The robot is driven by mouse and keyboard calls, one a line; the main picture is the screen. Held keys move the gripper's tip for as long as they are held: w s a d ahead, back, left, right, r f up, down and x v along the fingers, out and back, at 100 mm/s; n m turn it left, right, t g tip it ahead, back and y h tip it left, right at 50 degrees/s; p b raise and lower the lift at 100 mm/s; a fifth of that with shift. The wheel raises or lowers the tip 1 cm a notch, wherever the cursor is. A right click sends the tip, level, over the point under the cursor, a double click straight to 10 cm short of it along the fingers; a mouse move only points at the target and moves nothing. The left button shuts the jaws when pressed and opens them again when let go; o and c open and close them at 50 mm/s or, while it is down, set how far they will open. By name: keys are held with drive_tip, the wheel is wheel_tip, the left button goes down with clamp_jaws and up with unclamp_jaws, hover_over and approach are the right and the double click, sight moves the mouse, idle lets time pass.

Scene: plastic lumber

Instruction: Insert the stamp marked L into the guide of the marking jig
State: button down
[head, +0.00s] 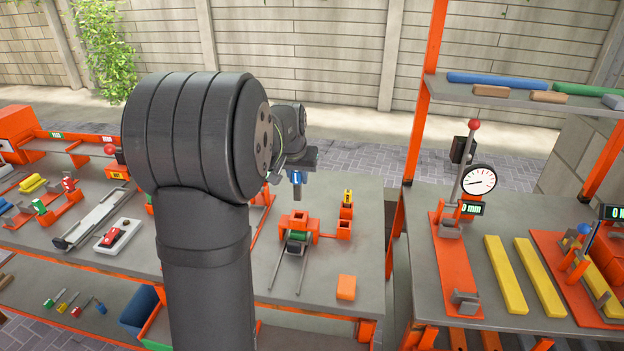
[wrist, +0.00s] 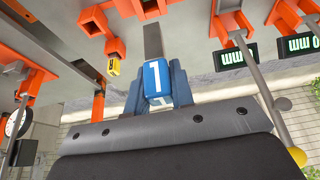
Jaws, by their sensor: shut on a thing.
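My gripper (wrist: 155,90) is shut on a blue stamp (wrist: 156,78) with a grey shank. Its white mark appears upside down in the wrist view and looks like an inverted L or a 1. In the head view the stamp (head: 296,178) hangs upright from my gripper (head: 298,168), with the shank pointing down. The orange marking jig (head: 298,224) stands just below, with a green piece in it and two grey rails in front. The shank appears above the jig's guide (wrist: 150,9), apart from it; the exact gap is hard to judge.
An orange rack (head: 343,230) right of the jig holds a yellow stamp (head: 347,197) and shows an empty socket. An orange block (head: 346,287) lies near the table's front edge. A dial gauge (head: 478,180) stands on the right table. My arm hides part of the left table.

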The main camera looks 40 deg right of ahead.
sight(299, 192)
drive_tip(key=shift+f, duration=0.1)
drive_tip(key=shift+f, duration=2.65)
drive_tip(key=shift+f, duration=2.35)
drive_tip(key=c, duration=1.2)
unclamp_jaws()
drive_tip(key=shift+o, duration=0.2)
drive_tip(key=v, duration=1.7)
drive_tip(key=shift+r, duration=0.2)
drive_tip(key=shift+s, duration=0.1)
